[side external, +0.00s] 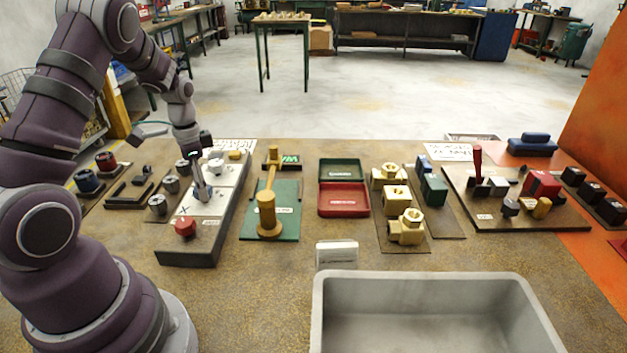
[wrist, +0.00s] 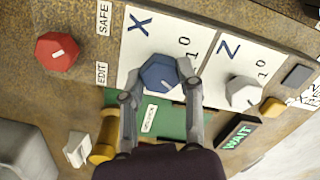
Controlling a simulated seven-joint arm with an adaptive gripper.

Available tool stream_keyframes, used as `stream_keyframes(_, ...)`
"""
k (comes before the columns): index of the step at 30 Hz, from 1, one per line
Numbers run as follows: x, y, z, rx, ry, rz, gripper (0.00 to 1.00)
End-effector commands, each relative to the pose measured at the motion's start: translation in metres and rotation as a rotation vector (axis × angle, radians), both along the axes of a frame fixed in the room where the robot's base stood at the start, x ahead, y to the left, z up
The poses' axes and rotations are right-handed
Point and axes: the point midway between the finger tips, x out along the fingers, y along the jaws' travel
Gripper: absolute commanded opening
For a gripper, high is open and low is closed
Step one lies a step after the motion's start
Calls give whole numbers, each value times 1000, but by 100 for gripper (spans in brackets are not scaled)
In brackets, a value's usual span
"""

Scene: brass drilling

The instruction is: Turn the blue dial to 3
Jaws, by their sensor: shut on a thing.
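The blue dial (wrist: 158,73) sits on the white plate marked X (wrist: 140,25) in the wrist view. My gripper (wrist: 160,87) is shut on the dial, with one finger on each side of it. The figures 1 and 0 (wrist: 187,48) show beside the dial; I cannot read where its pointer stands. In the side view my gripper (side external: 198,178) reaches down onto the control panel (side external: 213,235), and its fingers largely hide the dial.
A white dial (wrist: 242,91) on the Z plate is close by the right finger. A red knob (wrist: 56,52) stands at the SAFE and EDIT end. A lit WAIT sign (wrist: 238,132) and a yellow-brass post (side external: 268,212) are beside the panel. A grey bin (side external: 435,280) stands in front.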

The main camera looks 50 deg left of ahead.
Motion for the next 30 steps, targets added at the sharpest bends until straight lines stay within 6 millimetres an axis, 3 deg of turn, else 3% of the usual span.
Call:
stream_keyframes(3,0,0,0,-2,1,1,0)
stream_keyframes(4,0,0,0,-2,1,1,36)
stream_keyframes(10,0,0,0,-1,1,1,61)
stream_keyframes(20,1,0,6,1,-2,1,61)
stream_keyframes(30,1,1,90,4,-6,2,61)
